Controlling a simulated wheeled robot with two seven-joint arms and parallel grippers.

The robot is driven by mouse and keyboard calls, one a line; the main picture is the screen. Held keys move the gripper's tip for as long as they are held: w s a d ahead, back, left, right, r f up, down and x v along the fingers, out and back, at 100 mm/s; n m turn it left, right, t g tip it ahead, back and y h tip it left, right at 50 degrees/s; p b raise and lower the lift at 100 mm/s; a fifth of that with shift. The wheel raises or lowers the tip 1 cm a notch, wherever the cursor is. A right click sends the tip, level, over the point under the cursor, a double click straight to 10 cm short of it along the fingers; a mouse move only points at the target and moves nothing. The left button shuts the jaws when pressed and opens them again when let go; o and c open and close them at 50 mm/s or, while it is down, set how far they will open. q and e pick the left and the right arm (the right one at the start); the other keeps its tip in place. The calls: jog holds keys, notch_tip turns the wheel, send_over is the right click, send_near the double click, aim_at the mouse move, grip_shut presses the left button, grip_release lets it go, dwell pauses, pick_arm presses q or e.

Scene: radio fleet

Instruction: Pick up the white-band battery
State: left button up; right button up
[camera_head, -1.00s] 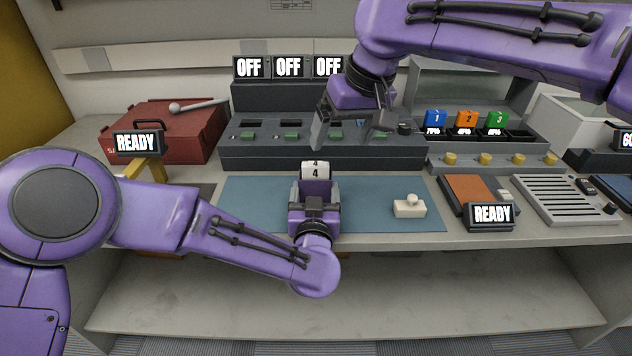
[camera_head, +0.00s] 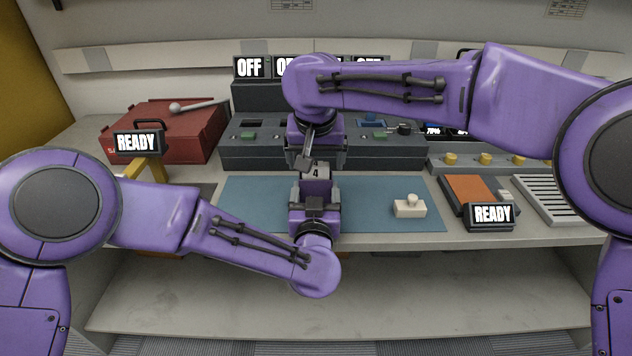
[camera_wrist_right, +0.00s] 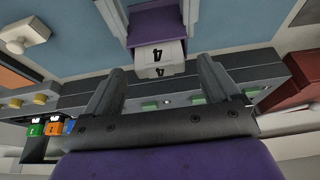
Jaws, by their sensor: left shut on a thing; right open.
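The white-band battery (camera_head: 317,173) has a purple body and a white band marked 4. My left gripper (camera_head: 315,186) is shut on it and holds it upright over the blue mat (camera_head: 260,205). My right gripper (camera_head: 309,152) is just behind and above the battery. In the right wrist view the open fingers of my right gripper (camera_wrist_right: 162,80) point toward the white end of the battery (camera_wrist_right: 158,56), with the gap between them empty. I cannot tell whether the fingers touch the battery.
A dark slotted unit (camera_head: 240,150) stands behind the mat, partly hidden by my right arm. A small cream block with a knob (camera_head: 409,207) lies on the mat's right. A red case (camera_head: 165,130) stands at the left, an orange pad (camera_head: 468,194) at the right.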

jog(key=shift+w+f, duration=0.15)
jog(key=shift+f, duration=0.15)
jog(key=c, duration=1.5)
pick_arm(q)
jog(key=o, duration=1)
pick_arm(e)
notch_tip(320, 180, up, 10)
jog(key=shift+r, duration=0.1)
jog(key=shift+c, duration=0.2)
